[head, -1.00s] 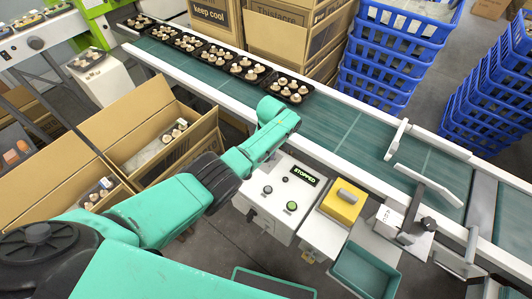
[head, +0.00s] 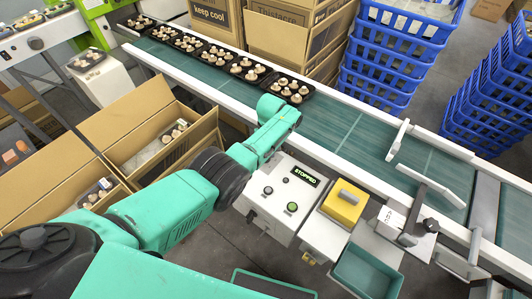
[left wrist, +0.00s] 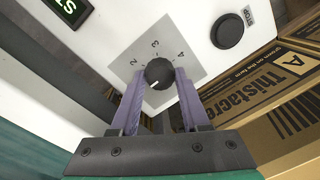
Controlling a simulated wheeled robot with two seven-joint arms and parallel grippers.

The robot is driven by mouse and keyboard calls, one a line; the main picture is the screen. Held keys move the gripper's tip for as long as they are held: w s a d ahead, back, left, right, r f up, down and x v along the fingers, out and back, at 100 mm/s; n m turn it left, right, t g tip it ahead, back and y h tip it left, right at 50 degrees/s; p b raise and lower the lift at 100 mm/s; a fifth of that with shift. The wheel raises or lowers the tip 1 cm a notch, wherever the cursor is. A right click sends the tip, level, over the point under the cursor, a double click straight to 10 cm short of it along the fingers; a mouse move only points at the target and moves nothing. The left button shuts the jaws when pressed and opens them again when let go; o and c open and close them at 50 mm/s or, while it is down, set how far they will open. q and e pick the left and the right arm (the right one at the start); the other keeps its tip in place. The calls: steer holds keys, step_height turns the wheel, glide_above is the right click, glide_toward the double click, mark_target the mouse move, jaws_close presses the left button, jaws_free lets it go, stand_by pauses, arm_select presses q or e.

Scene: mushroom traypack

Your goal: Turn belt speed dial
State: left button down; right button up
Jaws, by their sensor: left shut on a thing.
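The belt speed dial (left wrist: 159,73) is a round black knob with a short white mark near its lower edge in the left wrist view. It sits on a grey plate (left wrist: 172,40) on the white control panel, with the numbers 2, 3 and 4 showing around it. My left gripper (left wrist: 161,78) has its two purple fingers on either side of the knob and is shut on it. In the head view my left wrist hides the dial and the fingers. The display (head: 305,176) reads STOPPED. My right gripper is not in view.
The control box (head: 256,218) carries a green button (head: 292,207) and a black button (head: 268,190). A yellow block (head: 343,203) stands beside it. The green belt (head: 350,130) runs behind, with mushroom trays at its left. A cardboard box (left wrist: 275,105) shows close to the gripper.

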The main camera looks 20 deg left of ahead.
arm_select(q)
steer(key=shift+c, duration=1.9)
jaws_free()
steer(key=shift+r, duration=0.1)
steer(key=shift+r+p, duration=0.3)
steer(key=shift+r, duration=0.1)
steer(key=r+p, duration=0.1)
steer(key=r, duration=0.2)
steer(key=r+p, duration=0.1)
steer(key=r, duration=0.2)
steer(key=shift+w+d+p, duration=0.15)
steer(key=shift+d+p, duration=0.05)
steer(key=shift+p, duration=0.1)
step_height(320, 180, up, 8)
steer(key=shift+d+f, duration=0.15)
steer(key=shift+f, duration=0.1)
steer(key=shift+w, duration=0.1)
